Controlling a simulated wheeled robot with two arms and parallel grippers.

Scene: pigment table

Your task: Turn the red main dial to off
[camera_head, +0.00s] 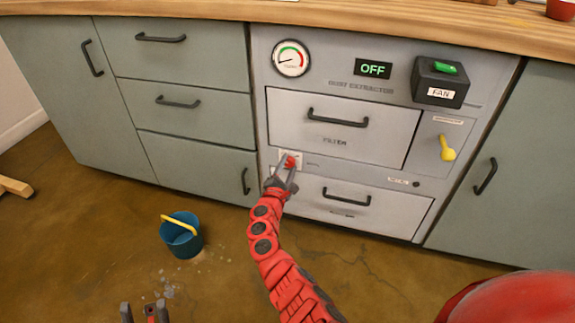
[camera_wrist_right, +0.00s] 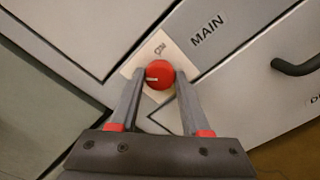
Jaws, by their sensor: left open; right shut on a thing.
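The red main dial (camera_wrist_right: 158,76) sits on a pale square plate (camera_wrist_right: 182,50) next to the word MAIN in the right wrist view. Its white mark points left in that view, and the plate's lettering is too small to read surely. In the head view the dial (camera_head: 291,161) is low on the left of the extractor front. My right gripper (camera_wrist_right: 155,78) is shut on the dial, one finger on each side; it also shows in the head view (camera_head: 284,172). My left gripper (camera_head: 143,312) is open and empty at the bottom edge of the head view, over the floor.
The extractor (camera_head: 325,60) has a gauge (camera_head: 291,58), an OFF display (camera_head: 373,69), a FAN box (camera_head: 440,82) and a yellow lever (camera_head: 447,149). Drawer handles stick out above and right of the dial. A blue bucket (camera_head: 182,240) stands on the floor at left.

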